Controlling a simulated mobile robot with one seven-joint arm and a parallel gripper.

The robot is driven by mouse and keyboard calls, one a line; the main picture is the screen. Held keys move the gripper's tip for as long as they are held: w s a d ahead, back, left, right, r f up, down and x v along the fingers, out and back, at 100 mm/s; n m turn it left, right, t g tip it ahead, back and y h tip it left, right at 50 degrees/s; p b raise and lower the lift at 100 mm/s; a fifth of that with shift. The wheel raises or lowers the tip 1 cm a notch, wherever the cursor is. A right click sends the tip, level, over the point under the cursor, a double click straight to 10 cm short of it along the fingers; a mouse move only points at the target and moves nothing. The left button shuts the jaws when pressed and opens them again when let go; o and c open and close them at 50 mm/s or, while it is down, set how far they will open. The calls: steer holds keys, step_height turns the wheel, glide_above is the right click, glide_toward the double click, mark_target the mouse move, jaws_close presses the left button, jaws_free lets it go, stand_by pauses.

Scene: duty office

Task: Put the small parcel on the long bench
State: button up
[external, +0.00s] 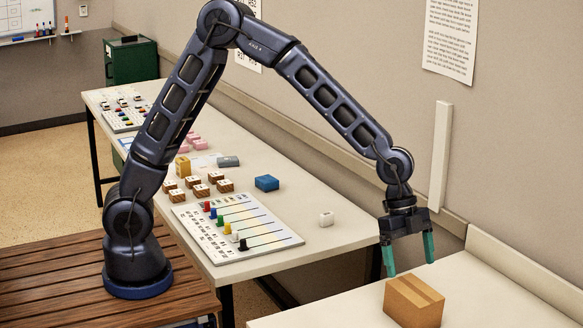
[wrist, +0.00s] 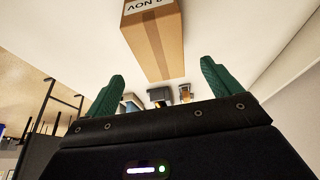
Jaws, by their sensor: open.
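In the wrist view the parcel (wrist: 155,38) shows at the top, with dark lettering on a white label. My gripper (external: 410,268) has green fingers, is open and empty, and hangs just above the parcel, pointing down. In the wrist view its two fingers (wrist: 160,88) are spread wide. The long bench (external: 345,235) is the long pale table running along the wall; its near right end is mostly bare.
A dark green cabinet (external: 131,60) stands at the back. A gap separates the bench from the parcel's surface.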

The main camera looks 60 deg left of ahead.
steer(key=shift+v, duration=1.05)
steer(key=shift+a+r, duration=0.2)
steer(key=shift+a, duration=0.1)
steer(key=s+a+r+n+t+y, duration=0.1)
steer(key=s+a+r+n, duration=0.2)
steer(key=a, duration=0.6)
steer(key=a+r+n+t+y, duration=0.15)
steer(key=a+r, duration=0.35)
steer(key=a, duration=0.5)
steer(key=s+a+r+n+t+y, duration=0.1)
steer(key=s+a+r+n, duration=0.15)
steer(key=a+r, duration=0.45)
steer(key=s+a+n, duration=0.5)
steer(key=s+a, duration=0.5)
steer(key=a, duration=0.2)
steer(key=s+a+n+t, duration=0.1)
steer(key=s+a+n, duration=0.5)
steer(key=s+a, duration=0.4)
steer(key=a+y, duration=0.1)
steer(key=a, duration=0.1)
steer(key=shift+a, duration=0.3)
